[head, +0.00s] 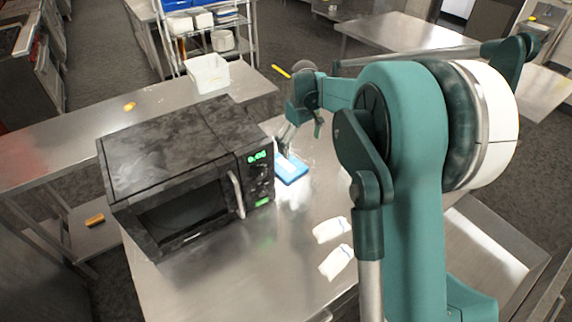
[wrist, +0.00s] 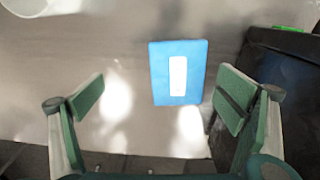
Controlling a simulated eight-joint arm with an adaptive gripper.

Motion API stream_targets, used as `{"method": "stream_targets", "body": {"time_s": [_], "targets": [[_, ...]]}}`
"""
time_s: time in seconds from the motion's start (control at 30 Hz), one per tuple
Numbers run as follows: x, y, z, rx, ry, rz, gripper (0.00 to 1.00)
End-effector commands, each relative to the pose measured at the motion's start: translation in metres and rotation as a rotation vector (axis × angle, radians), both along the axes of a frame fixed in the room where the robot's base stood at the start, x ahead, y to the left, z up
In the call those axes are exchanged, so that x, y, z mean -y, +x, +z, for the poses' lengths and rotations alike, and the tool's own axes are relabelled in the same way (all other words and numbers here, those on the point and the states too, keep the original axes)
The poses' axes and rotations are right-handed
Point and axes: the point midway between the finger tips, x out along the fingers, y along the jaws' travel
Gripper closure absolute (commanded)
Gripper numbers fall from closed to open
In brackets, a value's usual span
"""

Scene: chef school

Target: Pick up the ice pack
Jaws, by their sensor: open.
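The ice pack (head: 291,168) is a flat blue block with a white label, lying on the steel table just right of the microwave. In the wrist view the ice pack (wrist: 179,72) lies ahead of my fingertips, between their lines and nearer the right finger.
A black microwave (head: 185,172) stands close left of the pack; its dark side (wrist: 290,80) is near my right finger in the wrist view. Two white packets (head: 334,246) lie at the front of the table (head: 230,275). A white bin (head: 207,73) stands on the counter behind.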

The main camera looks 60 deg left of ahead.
Motion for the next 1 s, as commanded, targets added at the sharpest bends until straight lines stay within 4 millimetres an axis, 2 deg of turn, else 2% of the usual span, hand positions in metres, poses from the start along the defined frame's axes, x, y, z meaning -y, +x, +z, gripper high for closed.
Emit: {"method": "stream_targets", "body": {"time_s": [0.1, 0.3, 0.77, 1.0], "targets": [[-0.022, -0.021, -0.014, -0.006, -0.014, 0.041, 0.07], [-0.039, -0.04, -0.028, -0.012, -0.025, 0.077, 0.07], [-0.041, -0.043, -0.032, -0.012, -0.027, 0.082, 0.07], [-0.041, -0.043, -0.049, -0.012, -0.027, 0.082, 0.07]]}}
